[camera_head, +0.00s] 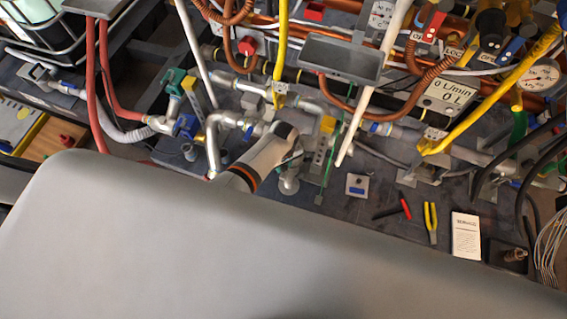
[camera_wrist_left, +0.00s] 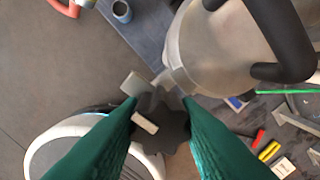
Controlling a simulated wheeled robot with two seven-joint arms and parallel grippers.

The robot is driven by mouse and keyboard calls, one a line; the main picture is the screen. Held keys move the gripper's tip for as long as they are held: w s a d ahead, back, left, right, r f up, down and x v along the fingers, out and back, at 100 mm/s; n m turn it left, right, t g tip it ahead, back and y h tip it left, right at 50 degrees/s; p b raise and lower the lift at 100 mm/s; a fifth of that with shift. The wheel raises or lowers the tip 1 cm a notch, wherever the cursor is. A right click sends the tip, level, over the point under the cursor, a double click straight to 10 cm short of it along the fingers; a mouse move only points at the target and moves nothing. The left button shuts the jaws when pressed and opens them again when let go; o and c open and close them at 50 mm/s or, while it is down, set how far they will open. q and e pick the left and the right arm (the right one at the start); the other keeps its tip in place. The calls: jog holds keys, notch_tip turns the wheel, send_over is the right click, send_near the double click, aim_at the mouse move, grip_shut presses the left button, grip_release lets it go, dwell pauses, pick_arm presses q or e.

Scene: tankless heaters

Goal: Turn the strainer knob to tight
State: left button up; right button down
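A dark grey lobed knob (camera_wrist_left: 162,128) shows between the two green fingers of my left gripper (camera_wrist_left: 160,106) in the left wrist view. A small pale block lies across its left part. The fingers stand apart, one on each side of the knob, and their tips overlap its edges. I cannot tell whether they press on it. In the head view my white left arm with an orange band reaches in among the pipes; its fingers and the knob cannot be made out there. My right gripper is not in view.
Red pliers (camera_head: 404,206), yellow pliers (camera_head: 430,222) and a white note (camera_head: 466,236) lie on the dark bench at the right. A large silver cylinder (camera_wrist_left: 212,50) stands close by the fingers.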

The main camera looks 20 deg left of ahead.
pick_arm(q)
jog(key=c, duration=0.4)
jog(key=shift+o, duration=0.2)
jog(key=shift+m, duration=0.3)
jog(key=shift+r+m+p, duration=0.1)
jog(key=shift+m+p, duration=0.55)
jog(key=shift+m, duration=0.55)
jog(key=m+p, duration=0.1)
jog(key=m, duration=0.4)
jog(key=m+p, duration=0.1)
jog(key=m, duration=0.5)
jog(key=shift+a, duration=0.1)
jog(key=m, duration=0.5)
jog(key=shift+m, duration=0.3)
